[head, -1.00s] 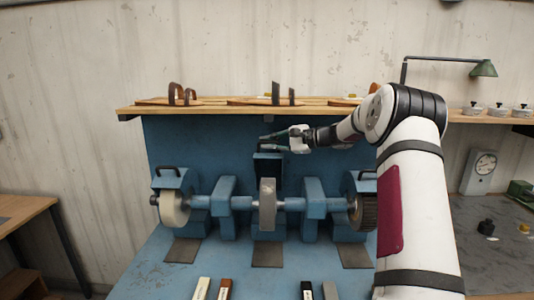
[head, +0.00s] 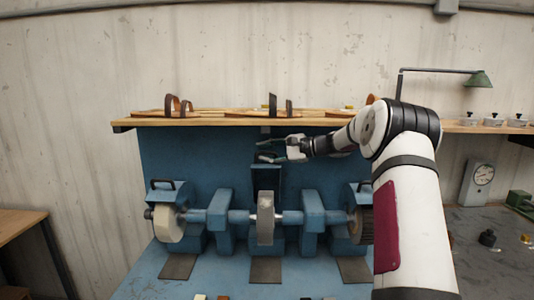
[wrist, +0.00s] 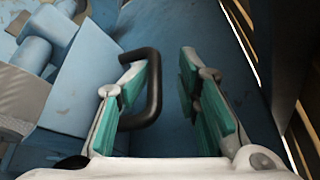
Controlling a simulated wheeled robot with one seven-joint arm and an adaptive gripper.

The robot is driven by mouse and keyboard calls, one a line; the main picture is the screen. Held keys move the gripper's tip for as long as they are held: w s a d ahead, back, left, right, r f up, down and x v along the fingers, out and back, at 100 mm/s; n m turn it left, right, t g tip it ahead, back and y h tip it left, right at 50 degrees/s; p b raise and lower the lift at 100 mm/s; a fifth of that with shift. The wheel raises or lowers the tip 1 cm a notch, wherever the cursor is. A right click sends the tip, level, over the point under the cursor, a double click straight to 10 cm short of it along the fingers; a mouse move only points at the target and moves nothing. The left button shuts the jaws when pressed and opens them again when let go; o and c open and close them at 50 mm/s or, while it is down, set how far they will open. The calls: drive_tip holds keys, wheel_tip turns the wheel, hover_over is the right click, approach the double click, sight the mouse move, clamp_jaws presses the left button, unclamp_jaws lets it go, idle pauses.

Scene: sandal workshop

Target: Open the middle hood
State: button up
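The middle hood (head: 267,178) stands raised behind the middle grey wheel (head: 265,218), which is uncovered. Its dark inner side faces the head camera. My gripper (head: 262,150) is at the top of the raised hood, reaching in from the right. In the wrist view my gripper (wrist: 168,65) is open, with its green-padded fingers apart. The hood's black bar handle (wrist: 154,90) is at the left finger, not clamped between the two. Whether the finger touches it I cannot tell.
A wooden shelf (head: 200,121) with sandals runs just above my gripper. A lamp (head: 480,79) stands at the right.

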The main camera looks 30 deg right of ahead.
drive_tip(key=shift+a, duration=0.1)
drive_tip(key=v, duration=1.2)
drive_tip(key=shift+s, duration=0.1)
idle(0.3)
